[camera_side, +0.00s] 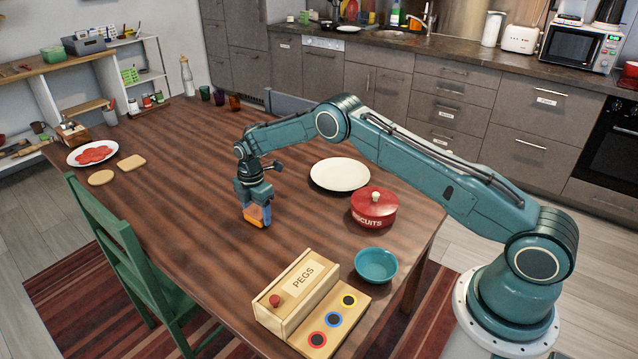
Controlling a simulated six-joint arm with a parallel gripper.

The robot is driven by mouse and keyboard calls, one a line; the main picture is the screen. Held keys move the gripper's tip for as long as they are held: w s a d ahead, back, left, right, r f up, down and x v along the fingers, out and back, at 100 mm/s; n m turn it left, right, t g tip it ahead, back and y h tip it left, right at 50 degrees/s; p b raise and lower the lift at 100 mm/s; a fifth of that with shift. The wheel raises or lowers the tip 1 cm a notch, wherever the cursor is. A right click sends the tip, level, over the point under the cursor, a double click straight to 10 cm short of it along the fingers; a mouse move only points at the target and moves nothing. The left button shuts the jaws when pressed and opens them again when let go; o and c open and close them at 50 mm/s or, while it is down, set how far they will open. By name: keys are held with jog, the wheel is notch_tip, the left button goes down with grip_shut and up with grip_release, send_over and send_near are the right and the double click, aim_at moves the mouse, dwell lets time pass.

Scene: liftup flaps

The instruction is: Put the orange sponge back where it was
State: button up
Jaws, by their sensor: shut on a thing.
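The orange sponge (260,212) is between the fingers of my gripper (256,217), over the middle of the wooden table (200,232). My gripper points down and is shut on the sponge. Its fingers cover part of the sponge. The sponge is low over the table top, but I cannot tell whether it touches it. It is to the left of the white plate (340,174) and the red biscuits pot (375,207).
A teal bowl (376,265) and a wooden PEGS box (297,287) with coloured rings stand at the front right. At the far left are a plate of red slices (93,153) and two flat tan pieces. Several glasses stand at the back. The table left of my gripper is clear.

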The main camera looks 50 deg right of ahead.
aim_at(256, 211)
dwell(0.3)
jog(key=o, duration=1)
jog(key=shift+f, duration=0.1)
jog(key=shift+c, duration=0.2)
notch_tip(256, 211, up, 12)
jog(key=shift+r, duration=0.2)
